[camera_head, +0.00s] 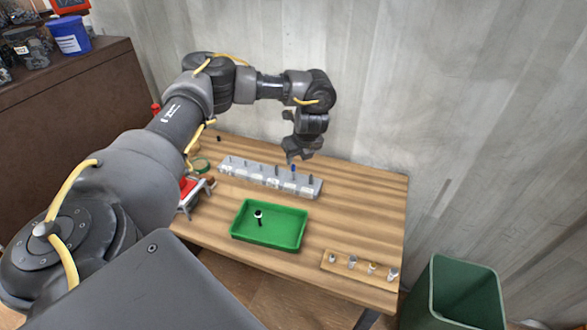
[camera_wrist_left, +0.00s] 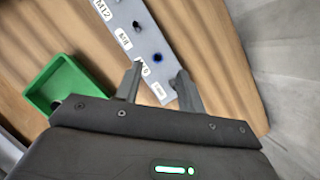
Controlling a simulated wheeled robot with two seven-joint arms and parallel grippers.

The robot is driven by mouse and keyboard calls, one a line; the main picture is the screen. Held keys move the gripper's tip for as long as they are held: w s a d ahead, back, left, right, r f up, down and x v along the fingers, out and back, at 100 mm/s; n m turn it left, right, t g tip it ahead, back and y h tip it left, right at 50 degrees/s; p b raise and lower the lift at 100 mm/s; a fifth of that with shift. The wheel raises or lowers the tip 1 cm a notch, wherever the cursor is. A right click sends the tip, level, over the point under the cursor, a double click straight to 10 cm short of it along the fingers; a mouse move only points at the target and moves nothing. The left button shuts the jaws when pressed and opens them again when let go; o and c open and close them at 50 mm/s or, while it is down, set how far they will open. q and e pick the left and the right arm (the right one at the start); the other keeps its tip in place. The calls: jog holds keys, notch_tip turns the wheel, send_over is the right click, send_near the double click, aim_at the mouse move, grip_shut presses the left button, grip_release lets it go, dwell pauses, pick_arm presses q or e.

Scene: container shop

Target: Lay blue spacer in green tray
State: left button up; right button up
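The blue spacer (camera_head: 293,168) stands upright on the grey labelled rack (camera_head: 240,173), toward its right part. In the left wrist view the blue spacer (camera_wrist_left: 157,57) shows from above as a small dark blue round, just beyond the gap between my fingertips. My left gripper (camera_head: 298,157) is above the rack, close to the spacer; in the wrist view its two fingers (camera_wrist_left: 158,68) are apart with nothing between them. The green tray (camera_head: 268,242) lies on the table in front of the rack, and it also shows in the left wrist view (camera_wrist_left: 40,100). My right gripper is out of view.
A small black and white part (camera_head: 258,215) lies in the green tray. Other dark pegs stand on the rack. A wooden strip (camera_head: 345,271) with several small fittings lies at the front right. A green bin (camera_head: 465,290) stands beside the table.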

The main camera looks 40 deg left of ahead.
aim_at(292, 168)
pick_arm(q)
jog(key=x, duration=0.5)
jog(key=shift+s+a+b, duration=0.15)
jog(key=shift+a+b, duration=0.05)
jog(key=shift+b, duration=0.2)
jog(key=shift+d+r, duration=0.1)
jog(key=shift+c, duration=0.2)
grip_shut()
